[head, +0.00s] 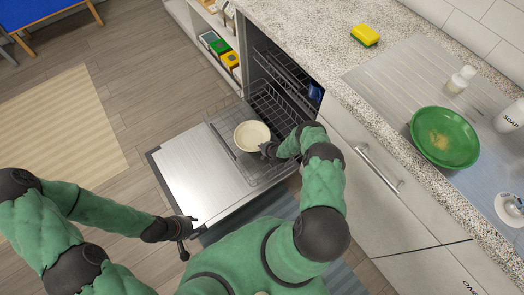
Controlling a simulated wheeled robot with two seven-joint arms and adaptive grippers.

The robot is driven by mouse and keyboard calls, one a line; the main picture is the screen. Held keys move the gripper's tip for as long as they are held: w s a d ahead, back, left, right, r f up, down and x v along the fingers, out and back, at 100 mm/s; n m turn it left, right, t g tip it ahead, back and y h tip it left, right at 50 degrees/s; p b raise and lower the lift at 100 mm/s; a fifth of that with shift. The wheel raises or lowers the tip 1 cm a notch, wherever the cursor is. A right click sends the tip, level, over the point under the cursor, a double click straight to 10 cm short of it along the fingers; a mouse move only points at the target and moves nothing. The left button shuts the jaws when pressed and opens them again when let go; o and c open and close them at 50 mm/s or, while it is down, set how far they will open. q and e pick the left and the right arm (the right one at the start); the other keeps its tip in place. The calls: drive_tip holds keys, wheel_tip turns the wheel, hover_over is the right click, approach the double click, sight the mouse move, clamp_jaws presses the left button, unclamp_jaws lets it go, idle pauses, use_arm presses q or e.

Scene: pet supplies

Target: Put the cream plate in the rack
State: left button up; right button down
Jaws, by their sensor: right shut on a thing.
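The cream plate (252,135) is a round, shallow, bowl-like dish. It is over the wire rack (223,127) that extends above the open dishwasher door. My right gripper (267,149) is shut on the plate's near right rim. I cannot tell whether the plate touches the rack's wires. My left gripper (191,227) is by the door's near outer corner, away from the plate. Its fingers are small and dark against the door edge, so their opening is unclear.
The open dishwasher door (187,168) lies flat below the rack. Another rack (277,65) shows inside, with a dark blue item (315,93) at its right. The counter holds a sponge (365,35), a green dish (445,137) and soap bottles (461,79).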

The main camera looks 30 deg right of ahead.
drive_tip(key=shift+w+d+f+b, duration=0.25)
drive_tip(key=shift+w+f+b, duration=0.25)
drive_tip(key=shift+f, duration=0.1)
drive_tip(key=shift+w+d+f+b, duration=0.25)
drive_tip(key=shift+w+f+b, duration=0.1)
drive_tip(key=shift+w+f, duration=0.2)
wheel_tip(320, 180, down, 3)
drive_tip(key=shift+f+b, duration=0.1)
drive_tip(key=shift+b, duration=0.85)
drive_tip(key=c, duration=1.7)
unclamp_jaws()
drive_tip(key=shift+s, duration=0.1)
